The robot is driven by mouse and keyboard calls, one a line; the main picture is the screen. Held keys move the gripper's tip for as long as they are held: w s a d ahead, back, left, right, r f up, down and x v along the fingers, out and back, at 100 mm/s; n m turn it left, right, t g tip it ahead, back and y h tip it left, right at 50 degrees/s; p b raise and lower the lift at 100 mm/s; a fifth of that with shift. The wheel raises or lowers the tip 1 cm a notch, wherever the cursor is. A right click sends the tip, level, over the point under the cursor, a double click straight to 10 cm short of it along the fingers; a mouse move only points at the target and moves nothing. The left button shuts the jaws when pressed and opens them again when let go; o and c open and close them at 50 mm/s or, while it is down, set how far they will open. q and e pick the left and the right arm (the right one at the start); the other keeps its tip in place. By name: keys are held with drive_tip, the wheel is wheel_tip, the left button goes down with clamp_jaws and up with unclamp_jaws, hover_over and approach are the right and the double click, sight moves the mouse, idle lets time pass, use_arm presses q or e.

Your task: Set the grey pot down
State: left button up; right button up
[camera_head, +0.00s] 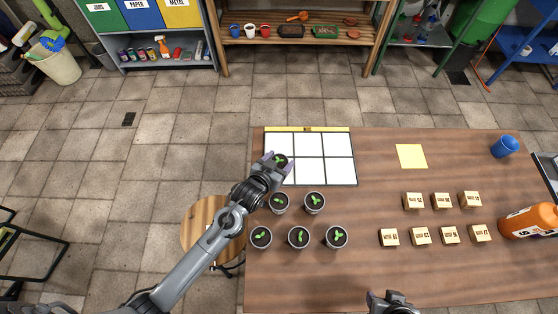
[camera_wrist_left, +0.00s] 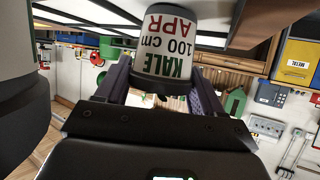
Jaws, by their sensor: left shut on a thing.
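A grey pot with a green seedling (camera_head: 281,160) is in my left gripper (camera_head: 276,164), which is shut on it over the upper left part of the white gridded board (camera_head: 323,171). In the left wrist view the pot (camera_wrist_left: 166,45) appears upside down between the fingers (camera_wrist_left: 160,95), with a label reading KALE 100 cm APR. Whether its base touches the board cannot be told. Several similar grey pots with seedlings stand on the table just below the board, such as one nearby (camera_head: 280,203). My right gripper (camera_head: 392,300) shows only partly at the bottom edge.
The other cells of the board are empty. A round stool (camera_head: 197,233) stands left of the table.

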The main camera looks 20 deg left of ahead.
use_arm(q)
drive_tip(key=shift+f, duration=0.15)
drive_tip(key=o, duration=1.1)
drive_tip(key=shift+s+r, duration=0.4)
use_arm(e)
drive_tip(key=shift+a+f, duration=0.1)
use_arm(q)
drive_tip(key=v, duration=1.1)
drive_tip(key=shift+a, duration=0.1)
